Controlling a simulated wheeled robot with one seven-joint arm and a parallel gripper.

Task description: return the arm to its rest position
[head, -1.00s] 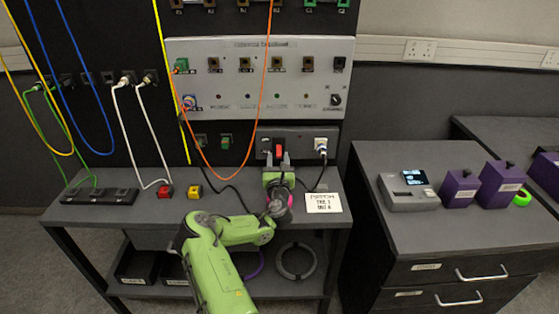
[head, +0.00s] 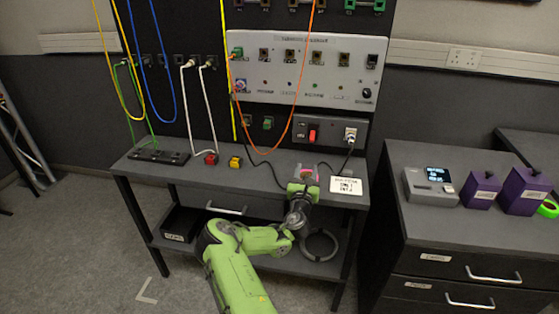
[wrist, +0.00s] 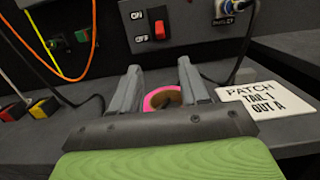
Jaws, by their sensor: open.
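My gripper (head: 305,168) is at the end of my green arm (head: 240,262), over the front part of the bench, apart from the wall panels. In the wrist view its two grey fingers (wrist: 162,82) are spread apart. A pink ring with a brown middle (wrist: 148,101) shows between and beyond them, seemingly on the bench top; I cannot tell how far it is from the fingers. The small panel's red switch (wrist: 159,29) is beyond the fingertips, with ON and OFF labels beside it. It also shows in the head view (head: 312,136). My arm is bent and reaches forward.
The bench (head: 265,172) carries a white label card (head: 346,185), a red block (head: 211,159), a yellow block (head: 235,162) and a black strip (head: 158,156). Cables hang from the panels. A drawer cabinet (head: 445,235) stands right. Floor at left is clear.

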